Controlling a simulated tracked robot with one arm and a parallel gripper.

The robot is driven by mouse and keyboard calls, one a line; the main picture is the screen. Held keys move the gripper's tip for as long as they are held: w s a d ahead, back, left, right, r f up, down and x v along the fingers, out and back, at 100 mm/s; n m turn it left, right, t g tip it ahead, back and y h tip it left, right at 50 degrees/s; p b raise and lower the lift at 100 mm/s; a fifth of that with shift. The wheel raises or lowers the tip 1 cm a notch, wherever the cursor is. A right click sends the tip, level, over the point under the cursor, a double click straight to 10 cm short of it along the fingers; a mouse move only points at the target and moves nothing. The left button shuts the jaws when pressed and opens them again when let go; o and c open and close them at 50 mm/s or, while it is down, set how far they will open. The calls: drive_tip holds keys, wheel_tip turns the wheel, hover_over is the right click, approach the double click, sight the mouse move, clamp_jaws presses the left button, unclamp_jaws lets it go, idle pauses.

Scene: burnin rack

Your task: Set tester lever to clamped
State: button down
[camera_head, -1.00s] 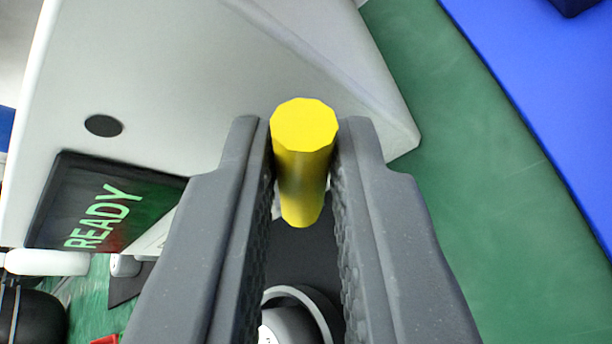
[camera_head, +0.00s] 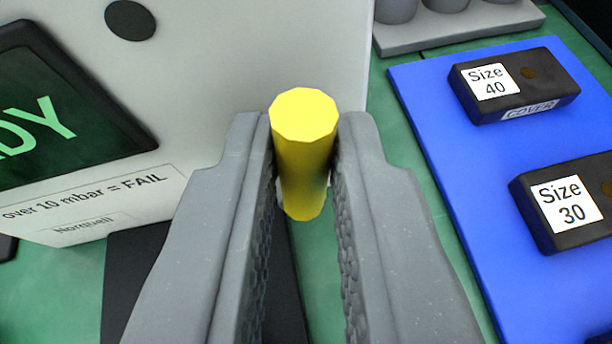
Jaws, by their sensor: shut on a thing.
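The yellow lever handle (camera_head: 303,150) stands between the two grey fingers of my gripper (camera_head: 305,165), which is shut on it. The fingers touch it on both sides. The tester (camera_head: 260,50) is a light grey box behind and to the left of the handle. Its dark screen (camera_head: 65,100) shows green letters, cut off by the left edge, ending in "DY". A label below it reads "over 10 mbar = FAIL". The lever's base and pivot are hidden or out of view.
A blue mat (camera_head: 440,150) lies to the right on the green bench. On it are black blocks labelled Size 40 (camera_head: 545,90) and Size 30 (camera_head: 592,186). A grey tray (camera_head: 450,35) with round grey items stands at the top right. A black flat piece (camera_head: 140,275) lies below the tester.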

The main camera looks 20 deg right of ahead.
drive_tip(key=shift+a+f+n+h, duration=0.1)
drive_tip(key=shift+f+n+h, duration=0.05)
drive_tip(key=shift+n+h, duration=0.3)
idle(0.4)
drive_tip(key=c, duration=1.4)
unclamp_jaws()
drive_tip(key=shift+w, duration=0.1)
drive_tip(key=shift+c, duration=0.2)
drive_tip(key=shift+a, duration=0.1)
drive_tip(key=b+v, duration=0.3)
drive_tip(key=v, duration=1)
drive_tip(key=shift+s+a+r, duration=0.2)
drive_tip(key=shift+s+r, duration=0.05)
